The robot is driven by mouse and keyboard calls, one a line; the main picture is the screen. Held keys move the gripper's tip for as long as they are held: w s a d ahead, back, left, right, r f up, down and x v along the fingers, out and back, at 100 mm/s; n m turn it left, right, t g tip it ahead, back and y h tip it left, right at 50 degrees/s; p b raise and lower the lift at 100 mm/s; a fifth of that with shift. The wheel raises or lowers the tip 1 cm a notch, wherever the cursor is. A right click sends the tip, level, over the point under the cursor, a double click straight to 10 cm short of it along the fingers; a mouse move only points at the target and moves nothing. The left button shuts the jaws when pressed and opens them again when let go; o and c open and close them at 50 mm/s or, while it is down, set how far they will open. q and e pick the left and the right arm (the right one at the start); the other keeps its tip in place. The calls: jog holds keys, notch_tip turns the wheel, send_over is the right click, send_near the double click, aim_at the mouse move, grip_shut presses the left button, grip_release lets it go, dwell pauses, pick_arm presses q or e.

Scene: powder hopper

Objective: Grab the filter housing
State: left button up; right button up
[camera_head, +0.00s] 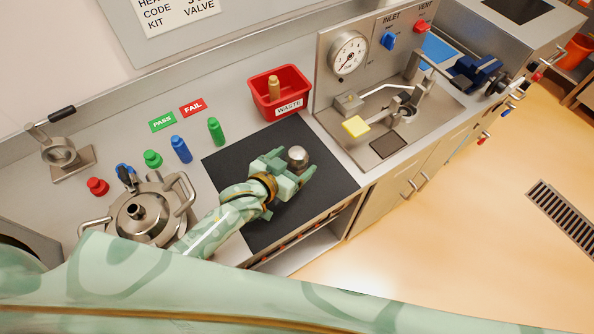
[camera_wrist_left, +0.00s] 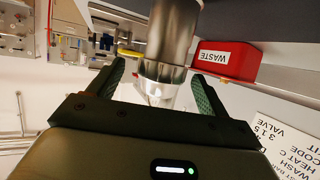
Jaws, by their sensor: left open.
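The filter housing, a short upright metal cylinder with a rounded top (camera_head: 298,156), stands on the black mat (camera_head: 235,150). In the left wrist view the metal cylinder (camera_wrist_left: 172,35), with a clear, shiny end, lies between the two fingers. My left gripper (camera_head: 295,164) is open, with one finger on each side of the housing; it also shows in the left wrist view (camera_wrist_left: 160,82). Gaps show beside the cylinder there, and I cannot tell whether either finger touches it. The gripper hides part of the housing in the head view. My right gripper is not in view.
A red waste bin (camera_head: 291,107) stands behind the mat. A gauge panel (camera_head: 349,52) with a metal fixture is at right. Green and blue bottles (camera_head: 181,149) and a steel vessel (camera_head: 140,212) are at left. The mat's right part is clear.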

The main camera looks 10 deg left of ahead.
pick_arm(q)
jog(key=b+x, duration=0.1)
jog(key=x, duration=0.3)
jog(key=shift+w+f, duration=0.25)
jog(key=shift+s+r, duration=0.1)
jog(key=c, duration=1.5)
jog(key=shift+c, duration=0.3)
jog(key=shift+r, duration=0.15)
